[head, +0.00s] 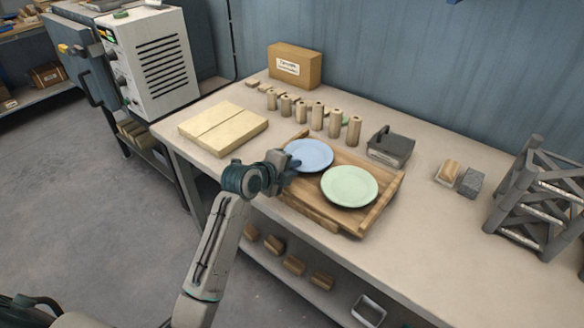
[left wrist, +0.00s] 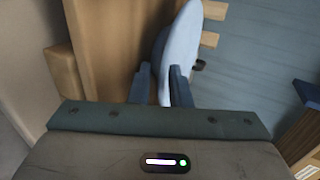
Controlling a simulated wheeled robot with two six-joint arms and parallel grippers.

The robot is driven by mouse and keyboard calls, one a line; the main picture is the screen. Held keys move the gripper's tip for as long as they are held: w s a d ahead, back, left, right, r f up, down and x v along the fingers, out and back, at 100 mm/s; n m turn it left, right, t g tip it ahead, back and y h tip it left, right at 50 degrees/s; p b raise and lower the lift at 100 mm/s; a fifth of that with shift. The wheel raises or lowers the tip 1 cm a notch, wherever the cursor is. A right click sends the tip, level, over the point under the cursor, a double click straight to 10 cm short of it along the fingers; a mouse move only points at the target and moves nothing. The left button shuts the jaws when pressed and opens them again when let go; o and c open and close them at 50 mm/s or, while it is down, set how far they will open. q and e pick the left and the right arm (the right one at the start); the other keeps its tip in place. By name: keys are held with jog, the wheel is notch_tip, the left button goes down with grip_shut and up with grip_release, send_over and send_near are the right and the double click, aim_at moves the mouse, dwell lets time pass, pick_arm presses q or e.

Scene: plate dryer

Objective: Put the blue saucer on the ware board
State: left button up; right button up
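The blue saucer (head: 308,155) is at the far left part of a brown wooden board (head: 384,205) with raised edges. My left gripper (head: 287,165) is at the saucer's left rim. In the left wrist view the saucer (left wrist: 180,45) is seen nearly edge-on, and its rim lies between the two close-set fingers (left wrist: 161,88), which look shut on it. In the head view I cannot tell whether the saucer touches the board. A pale board of two planks (head: 223,129) lies flat and bare at the table's left. My right gripper is out of view.
A green saucer (head: 349,186) lies on the brown board, close to the blue one. Several wooden cylinders (head: 317,116) stand behind, with a cardboard box (head: 294,66) and a grey container (head: 390,148). A grey rack (head: 540,200) stands at right. The front right tabletop is clear.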

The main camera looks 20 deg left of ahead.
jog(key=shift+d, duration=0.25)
